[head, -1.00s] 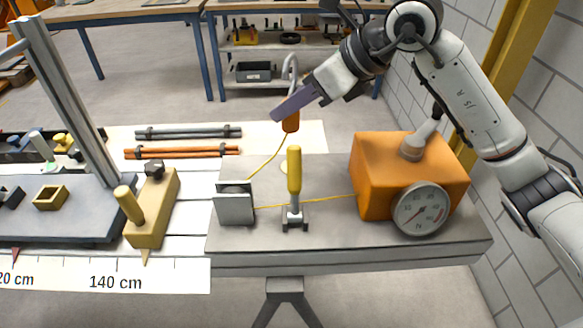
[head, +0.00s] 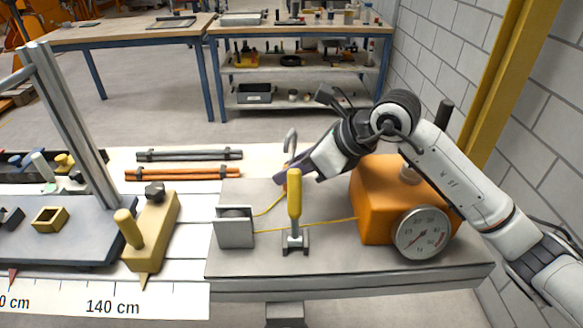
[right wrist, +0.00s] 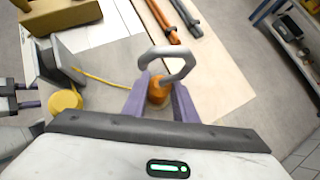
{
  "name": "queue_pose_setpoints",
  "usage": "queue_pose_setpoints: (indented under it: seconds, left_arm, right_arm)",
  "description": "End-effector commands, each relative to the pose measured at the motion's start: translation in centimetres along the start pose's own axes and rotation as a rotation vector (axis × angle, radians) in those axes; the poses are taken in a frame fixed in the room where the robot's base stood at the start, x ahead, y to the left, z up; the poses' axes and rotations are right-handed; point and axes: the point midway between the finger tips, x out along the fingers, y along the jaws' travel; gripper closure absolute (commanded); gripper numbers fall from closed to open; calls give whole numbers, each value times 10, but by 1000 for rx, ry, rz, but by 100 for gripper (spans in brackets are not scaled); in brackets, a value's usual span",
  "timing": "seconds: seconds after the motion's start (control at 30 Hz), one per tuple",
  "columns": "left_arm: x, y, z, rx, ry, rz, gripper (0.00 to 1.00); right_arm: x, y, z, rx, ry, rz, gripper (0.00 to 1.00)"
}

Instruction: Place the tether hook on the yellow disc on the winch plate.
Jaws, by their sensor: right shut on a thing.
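The tether hook is a grey metal hook (head: 290,143) with an orange body and a yellow cord, held roughly upright over the back of the grey winch plate (head: 340,268). My right gripper (head: 286,178) has its purple fingers shut on the orange body. In the right wrist view the orange body (right wrist: 157,91) sits between the fingers, with the hook's loop beyond. I cannot tell whether its bottom touches the plate. The yellow disc cannot be made out now; the hook and the yellow lever probably cover it.
A yellow-handled lever clamp (head: 295,195) stands just in front of the hook. A grey pulley block (head: 235,230) is to its left. An orange winch box (head: 375,205) with a dial gauge (head: 421,233) is to the right. A tan block (head: 152,235) lies left of the plate.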

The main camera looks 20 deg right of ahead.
Motion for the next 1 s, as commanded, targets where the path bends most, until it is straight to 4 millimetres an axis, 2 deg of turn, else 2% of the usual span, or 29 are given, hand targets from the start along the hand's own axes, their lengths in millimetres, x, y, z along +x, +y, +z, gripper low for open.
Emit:
queue_pose_setpoints:
  seconds: [0.07,0.1,0.2,0.47,0.63,0.77,1.0]
  left_arm:
    - [3,0,4,0,-2,0,52]
    - [3,0,4,1,-3,1,52]
    - [2,1,2,1,-3,2,52]
    - [0,3,-2,2,5,6,52]
    - [-3,4,-5,1,6,6,52]
    - [0,3,-2,1,6,6,52]
    - [2,3,2,2,0,5,52]
  right_arm:
    - [3,0,-3,0,-1,-1,100]
    - [3,0,-3,0,0,-1,73]
    - [2,0,-2,0,0,0,56]
    - [2,0,-2,0,0,0,56]
    - [-5,-1,2,0,0,-2,56]
    - [-28,-2,1,-4,-1,-6,56]
    - [-81,-2,0,-2,0,-6,56]
